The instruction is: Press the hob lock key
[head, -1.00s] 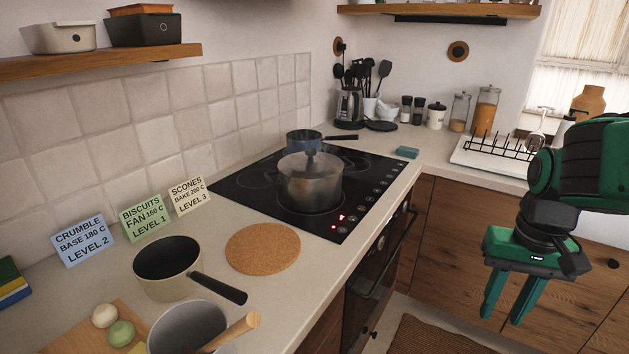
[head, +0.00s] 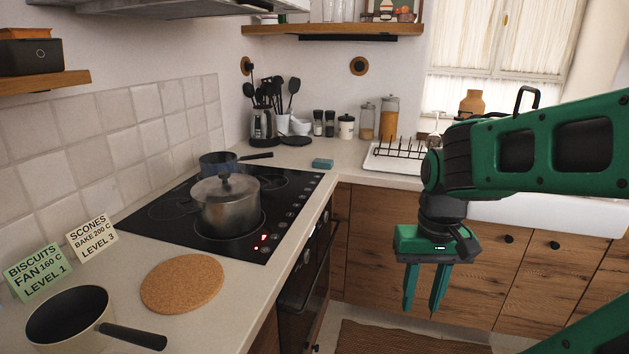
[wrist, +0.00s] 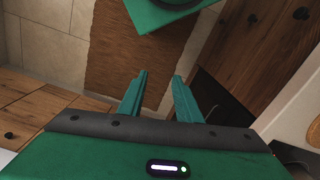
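The black glass hob (head: 262,246) is set in the counter at centre-left in the head view. A column of round touch keys (head: 291,214) runs along its right edge. Red lights (head: 264,237) glow near its front corner. I cannot tell which key is the lock key. A lidded steel pot (head: 226,208) stands on the front of the hob, and a blue pan (head: 218,162) stands behind it. My gripper (head: 425,306) is empty with its fingers apart, pointing down, right of the hob and out over the floor. Its fingers also show in the wrist view (wrist: 160,95).
A cork mat (head: 182,283) and a cream saucepan (head: 68,320) lie on the counter in front of the hob. A blue-green sponge (head: 322,163) and a dish rack (head: 398,155) are on the back counter. The oven front (head: 306,270) is below the hob. A brown rug (head: 390,338) lies on the floor.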

